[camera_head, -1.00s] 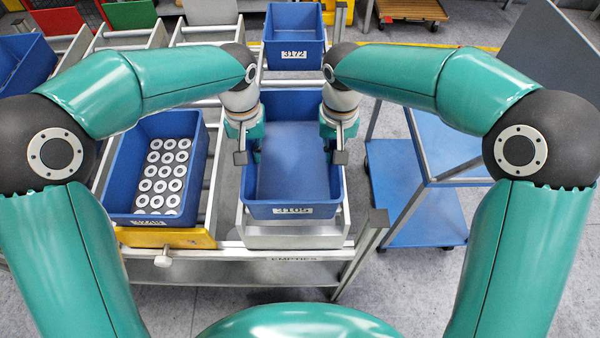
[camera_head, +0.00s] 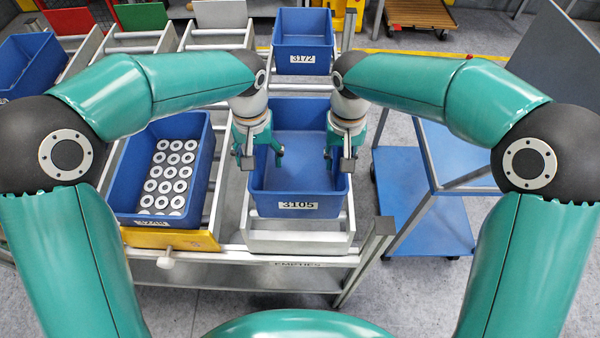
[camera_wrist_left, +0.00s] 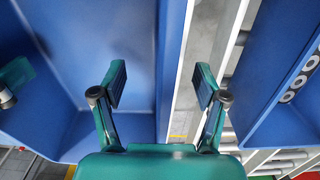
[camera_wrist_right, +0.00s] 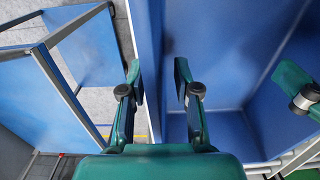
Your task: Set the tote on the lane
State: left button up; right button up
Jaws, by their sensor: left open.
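The blue tote labelled 3105 (camera_head: 298,204) sits at the near end of the grey roller lane marked EMPTIES (camera_head: 300,243). It looks level and empty, its label facing me. My left gripper (camera_head: 263,160) is open at the tote's left wall. In the left wrist view its fingers (camera_wrist_left: 160,90) are spread, one over the inside of the tote (camera_wrist_left: 172,60) and one outside. My right gripper (camera_head: 338,162) is at the right wall. In the right wrist view its fingers (camera_wrist_right: 158,85) stand apart on both sides of the wall (camera_wrist_right: 150,40).
A blue tote with white ring parts (camera_head: 122,190) stands in the lane to the left, behind a yellow stop (camera_head: 170,240). Tote 3172 (camera_head: 302,60) is further back. A blue-shelved cart (camera_head: 420,215) stands at the right.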

pick_arm(q)
notch_tip(320, 180, up, 12)
jog(key=shift+f, duration=0.1)
dwell(0.5)
pick_arm(e)
jog(key=o, duration=0.8)
